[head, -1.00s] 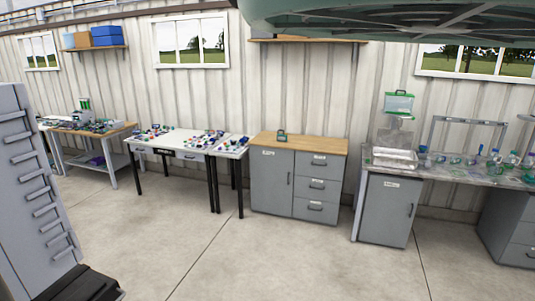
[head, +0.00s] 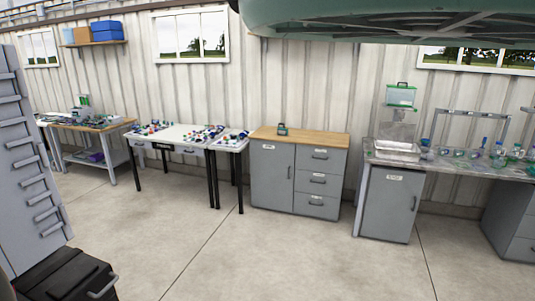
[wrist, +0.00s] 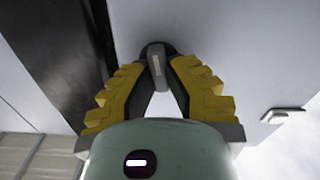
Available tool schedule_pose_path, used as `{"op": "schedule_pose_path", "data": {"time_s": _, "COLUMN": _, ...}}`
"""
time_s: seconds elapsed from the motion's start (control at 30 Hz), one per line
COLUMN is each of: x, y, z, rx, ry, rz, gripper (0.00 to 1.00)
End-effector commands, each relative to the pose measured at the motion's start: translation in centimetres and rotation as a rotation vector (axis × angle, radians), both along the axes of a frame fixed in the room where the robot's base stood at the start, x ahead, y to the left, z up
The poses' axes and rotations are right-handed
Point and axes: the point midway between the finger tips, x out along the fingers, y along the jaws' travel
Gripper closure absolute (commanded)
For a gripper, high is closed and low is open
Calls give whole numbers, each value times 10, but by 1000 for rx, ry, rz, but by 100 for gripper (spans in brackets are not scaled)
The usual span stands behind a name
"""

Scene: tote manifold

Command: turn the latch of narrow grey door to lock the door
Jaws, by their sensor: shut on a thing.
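In the wrist view, my gripper (wrist: 157,78) has its two yellow stepped fingers closed together at the tips on a small dark grey latch (wrist: 155,55). The latch has a rounded body and a pale stripe, and its lower end sits between the fingertips. A pale grey panel (wrist: 225,35), which looks like the narrow grey door, lies behind it. A dark strip runs along the panel's left side. My gripper and the latch do not show in the head view.
A grey cabinet with several handles (head: 33,165) stands close at the left, with a black case (head: 62,278) at its foot. A wood-topped grey cabinet (head: 270,185), cluttered white tables (head: 180,132) and a grey-topped bench (head: 470,168) line the wall. The concrete floor between is clear.

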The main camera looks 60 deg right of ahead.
Motion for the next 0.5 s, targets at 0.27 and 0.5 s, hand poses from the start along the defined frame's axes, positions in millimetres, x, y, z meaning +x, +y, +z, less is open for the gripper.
{"op": "schedule_pose_path", "data": {"time_s": 0.27, "x": 0, "y": 1, "z": -8, "rx": -136, "ry": -39, "rz": 0, "gripper": 100}}
{"op": "schedule_pose_path", "data": {"time_s": 0.5, "x": 0, "y": 1, "z": -7, "rx": -292, "ry": -83, "rz": -2, "gripper": 100}}
